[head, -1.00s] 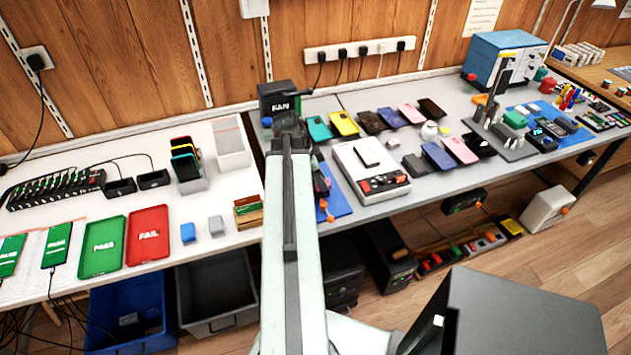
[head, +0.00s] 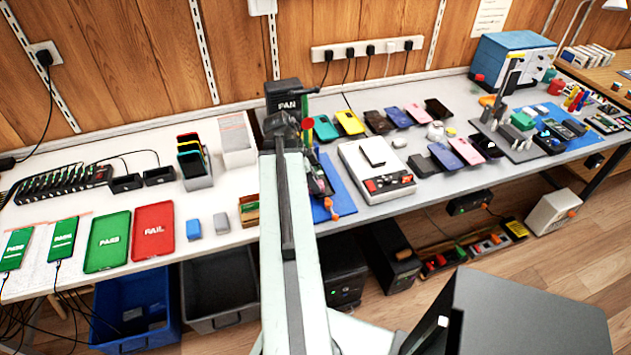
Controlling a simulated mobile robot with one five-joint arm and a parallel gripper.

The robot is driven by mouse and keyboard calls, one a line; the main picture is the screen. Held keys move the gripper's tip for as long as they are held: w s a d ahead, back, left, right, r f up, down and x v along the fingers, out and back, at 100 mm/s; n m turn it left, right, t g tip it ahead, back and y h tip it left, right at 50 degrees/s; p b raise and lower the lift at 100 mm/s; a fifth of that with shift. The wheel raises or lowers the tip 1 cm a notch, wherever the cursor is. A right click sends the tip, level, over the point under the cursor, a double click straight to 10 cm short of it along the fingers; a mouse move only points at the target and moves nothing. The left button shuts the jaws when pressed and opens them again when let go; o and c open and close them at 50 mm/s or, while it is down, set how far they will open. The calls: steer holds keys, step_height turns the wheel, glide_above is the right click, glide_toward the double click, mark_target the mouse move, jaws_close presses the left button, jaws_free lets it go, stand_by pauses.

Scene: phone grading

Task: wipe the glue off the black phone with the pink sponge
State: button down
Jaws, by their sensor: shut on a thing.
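My arm rises through the middle of the head view and ends in a dark joint. A narrow dark thing, perhaps the black phone (head: 318,180), is on the blue mat (head: 345,196) just right of my arm, partly covered. Another dark phone (head: 438,108) lies at the right end of the back row of phones. Glue is too small to tell on either.
The black fan box (head: 283,92) is behind my arm. Green and red trays (head: 153,230), small blue and grey blocks (head: 193,228) and a slotted rack (head: 197,182) stand on the left.

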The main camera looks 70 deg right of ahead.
steer(key=shift+r+p, duration=2.85)
steer(key=shift+r, duration=0.1)
step_height(320, 180, up, 3)
steer(key=p, duration=0.3)
